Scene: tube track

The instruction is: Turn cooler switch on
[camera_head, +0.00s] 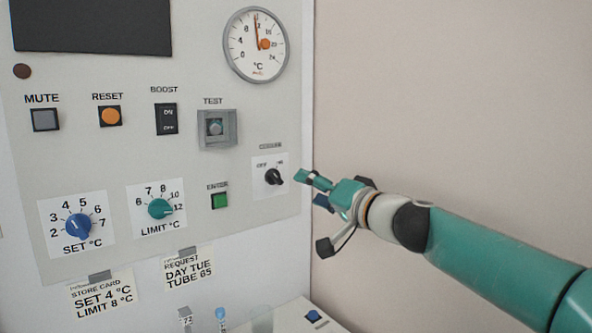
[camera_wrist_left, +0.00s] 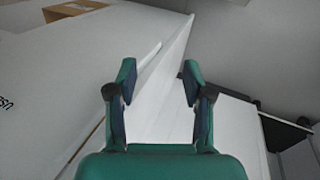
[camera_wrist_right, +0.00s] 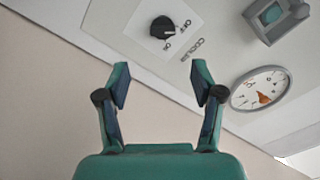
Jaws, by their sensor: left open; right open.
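The cooler switch (camera_head: 273,177) is a black rotary knob on a white plate at the right edge of the panel, with OFF at its upper left and ON at its upper right. It also shows at the top of the right wrist view (camera_wrist_right: 163,27); its pointer is too small to read surely. My right gripper (camera_head: 311,188) is open and empty, just right of the knob and apart from it. In the right wrist view the open fingertips (camera_wrist_right: 161,76) lie below the knob. My left gripper (camera_wrist_left: 158,75) is open and empty in the left wrist view, outside the head view.
The panel (camera_head: 130,225) also carries a round gauge (camera_head: 257,70), a framed test switch (camera_head: 216,129), a green enter button (camera_head: 219,201), a limit dial (camera_head: 159,208) and a set dial (camera_head: 78,225). Bare wall (camera_head: 450,90) lies right of the panel.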

